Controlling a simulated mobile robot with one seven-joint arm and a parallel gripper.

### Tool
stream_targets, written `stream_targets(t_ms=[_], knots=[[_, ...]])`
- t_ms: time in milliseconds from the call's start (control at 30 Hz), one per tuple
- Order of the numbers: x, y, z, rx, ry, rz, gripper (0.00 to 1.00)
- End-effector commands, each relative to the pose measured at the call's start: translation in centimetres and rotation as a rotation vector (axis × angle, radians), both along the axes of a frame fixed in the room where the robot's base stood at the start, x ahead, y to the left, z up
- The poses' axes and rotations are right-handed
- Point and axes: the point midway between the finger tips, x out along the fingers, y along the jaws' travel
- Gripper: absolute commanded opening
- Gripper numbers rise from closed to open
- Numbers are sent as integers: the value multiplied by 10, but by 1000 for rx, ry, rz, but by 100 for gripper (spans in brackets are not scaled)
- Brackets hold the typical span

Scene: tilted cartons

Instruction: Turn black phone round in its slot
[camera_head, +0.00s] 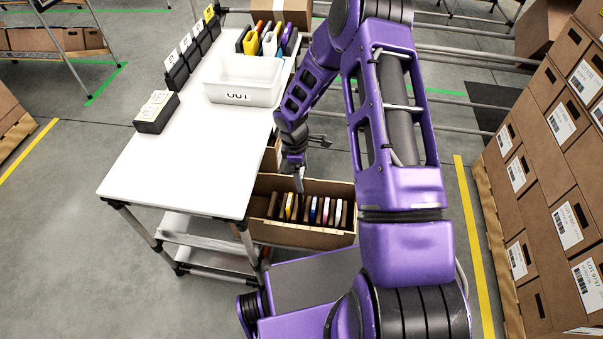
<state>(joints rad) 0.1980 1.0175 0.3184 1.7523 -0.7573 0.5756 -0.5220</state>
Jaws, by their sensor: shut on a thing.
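My gripper (299,184) points down at the open brown carton (268,231) beside the white table. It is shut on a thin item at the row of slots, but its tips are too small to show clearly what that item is. Several thin upright items stand in the carton's slots between brown dividers, with yellow, white, blue, red and dark edges. I cannot single out the black phone among them at this size. My purple arm comes in from the right and hides part of the carton's right end.
The white table (165,160) holds a white bin (242,92), a black block with pale labels (156,112), a row of black labelled holders and upright coloured items. Stacked cartons (560,170) stand at the right. Another brown carton edge shows behind the slotted one.

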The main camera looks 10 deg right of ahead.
Motion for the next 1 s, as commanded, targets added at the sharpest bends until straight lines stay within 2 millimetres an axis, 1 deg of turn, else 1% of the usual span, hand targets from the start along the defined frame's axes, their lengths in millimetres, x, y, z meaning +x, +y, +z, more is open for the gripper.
stream_targets(t_ms=[33, 100, 1000], knots=[[0, 0, -6, 1, 0, -1, 41], [0, 0, -11, 1, 0, -1, 41], [0, 1, -73, 1, 0, -4, 41]])
